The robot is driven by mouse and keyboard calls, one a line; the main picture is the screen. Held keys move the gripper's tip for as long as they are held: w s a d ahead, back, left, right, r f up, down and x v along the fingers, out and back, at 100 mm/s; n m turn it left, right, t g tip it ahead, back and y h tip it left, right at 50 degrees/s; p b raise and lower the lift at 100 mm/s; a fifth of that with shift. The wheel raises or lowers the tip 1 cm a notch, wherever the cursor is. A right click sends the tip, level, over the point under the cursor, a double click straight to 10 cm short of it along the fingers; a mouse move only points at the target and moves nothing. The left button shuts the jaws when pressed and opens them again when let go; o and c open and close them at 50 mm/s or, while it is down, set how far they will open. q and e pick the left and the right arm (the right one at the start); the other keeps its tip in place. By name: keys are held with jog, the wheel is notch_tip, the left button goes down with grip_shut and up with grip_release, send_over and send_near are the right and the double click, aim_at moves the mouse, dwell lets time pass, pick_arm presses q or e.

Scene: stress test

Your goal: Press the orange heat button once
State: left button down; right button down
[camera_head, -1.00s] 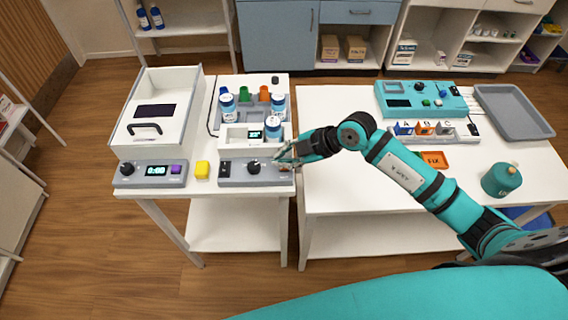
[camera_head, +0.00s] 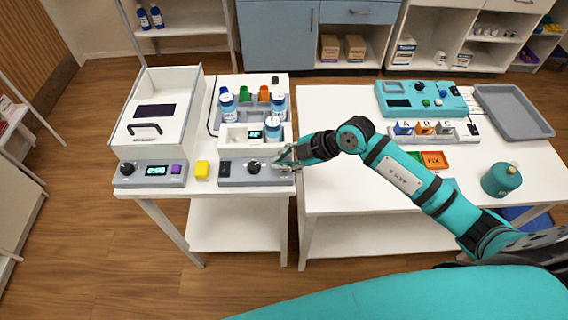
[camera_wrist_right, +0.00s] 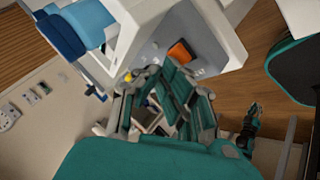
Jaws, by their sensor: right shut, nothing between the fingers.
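The orange heat button (camera_wrist_right: 181,51) shows in the right wrist view on the sloping grey front panel of a white device. In the head view my right gripper hides it at the right end of the grey control panel (camera_head: 236,181). That panel carries a black knob (camera_head: 253,166) and a black switch. My right gripper (camera_head: 277,158) is shut and empty, with its fingertips over the panel's right end. In the right wrist view its fingers (camera_wrist_right: 166,88) are near the button; I cannot tell whether they touch it. My left gripper is not in the head view.
Blue-labelled jars (camera_head: 228,105) stand behind the panel. A yellow block (camera_head: 202,170) and a white drawer unit with a lit display (camera_head: 157,171) are to the left.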

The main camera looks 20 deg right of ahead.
jog(key=shift+f, duration=0.25)
dwell(0.4)
jog(key=shift+r+p, duration=0.9)
jog(key=shift+p, duration=0.15)
notch_tip(320, 180, up, 5)
jog(key=p, duration=0.5)
jog(key=shift+p, duration=0.4)
